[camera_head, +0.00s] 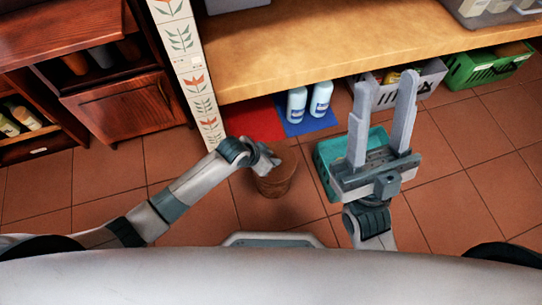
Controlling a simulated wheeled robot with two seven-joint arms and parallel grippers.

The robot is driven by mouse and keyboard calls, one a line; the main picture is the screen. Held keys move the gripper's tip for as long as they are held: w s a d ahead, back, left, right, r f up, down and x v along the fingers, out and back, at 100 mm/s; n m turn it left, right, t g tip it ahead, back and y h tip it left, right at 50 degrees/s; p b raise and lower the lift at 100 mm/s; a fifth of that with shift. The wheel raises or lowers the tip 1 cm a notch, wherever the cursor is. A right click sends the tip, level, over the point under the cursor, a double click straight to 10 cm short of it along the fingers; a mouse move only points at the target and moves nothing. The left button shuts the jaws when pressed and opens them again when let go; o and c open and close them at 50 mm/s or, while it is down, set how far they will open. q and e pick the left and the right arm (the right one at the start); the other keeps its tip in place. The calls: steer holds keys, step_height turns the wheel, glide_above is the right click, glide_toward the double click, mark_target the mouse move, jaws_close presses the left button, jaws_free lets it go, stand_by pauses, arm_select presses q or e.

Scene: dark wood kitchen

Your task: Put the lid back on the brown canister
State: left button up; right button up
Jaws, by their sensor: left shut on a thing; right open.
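The brown canister (277,184) is low in the middle of the head view, over the tiled floor. My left gripper (270,160) is shut at its upper part and covers some of its top. I cannot make out a separate lid; whether one is on the canister or under the fingers is not clear. My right gripper (384,115) is open and empty, to the right of the canister, with its two long fingers pointing toward the shelf.
A teal bin (323,172) is partly behind my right gripper. A wooden shelf (340,45) spans the back. Under it are two white-blue bottles (297,104), a grey basket (432,82) and a green crate (487,66). A patterned post (186,62) stands left. Tiles at right are clear.

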arm_select(q)
steer(key=shift+p, duration=0.9)
stand_by(1.4)
steer(key=shift+f+p, duration=0.2)
steer(key=shift+p, duration=0.1)
stand_by(1.0)
steer(key=shift+p, duration=0.35)
stand_by(0.5)
stand_by(0.5)
steer(key=o, duration=1.6)
